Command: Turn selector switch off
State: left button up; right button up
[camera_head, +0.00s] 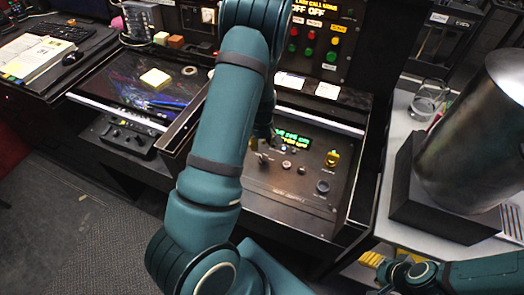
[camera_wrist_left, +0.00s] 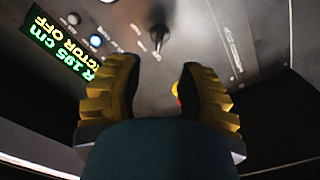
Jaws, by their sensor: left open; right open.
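A black console panel (camera_head: 285,195) in the head view carries a lit green and yellow display (camera_head: 292,138), small buttons, a yellow knob (camera_head: 332,158) and a dark round knob (camera_head: 322,187). In the left wrist view a dark lever switch (camera_wrist_left: 158,38) stands on the panel beyond my fingertips. I cannot tell for sure which control is the selector switch. My left gripper (camera_wrist_left: 155,85) is open over the panel, with a small red and yellow thing (camera_wrist_left: 176,91) partly hidden near its right finger. My right gripper (camera_head: 372,260) is open and empty at lower right.
The wrist view display (camera_wrist_left: 62,45) shows text ending "CTOR OFF". An upright panel with red, green and yellow buttons (camera_head: 333,41) stands behind. A metal cylinder (camera_head: 475,140) and a glass (camera_head: 428,98) stand on the white table at right.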

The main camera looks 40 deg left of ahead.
pick_arm(q)
jog(key=shift+r, duration=1.35)
jog(key=s+d+f+m, duration=0.1)
jog(key=d+f+m, duration=0.1)
jog(key=d, duration=0.3)
jog(key=s+d+f+m+h, duration=0.1)
jog(key=s+d+f+m, duration=0.1)
jog(key=d, duration=0.3)
jog(key=s+d+f+m, duration=0.2)
jog(key=d+f, duration=0.1)
jog(key=d, duration=0.3)
jog(key=shift+s+f+t, duration=0.2)
jog(key=shift+f+t, duration=0.05)
jog(key=shift+t, duration=0.05)
jog(key=s+d+m+t+h, duration=0.1)
jog(key=s+d+m, duration=0.3)
jog(key=d, duration=0.8)
jog(key=shift+s+d+r+m+h, duration=0.25)
jog(key=shift+s+r+m+h, duration=0.15)
jog(key=shift+s+h, duration=0.45)
jog(key=shift+w, duration=0.1)
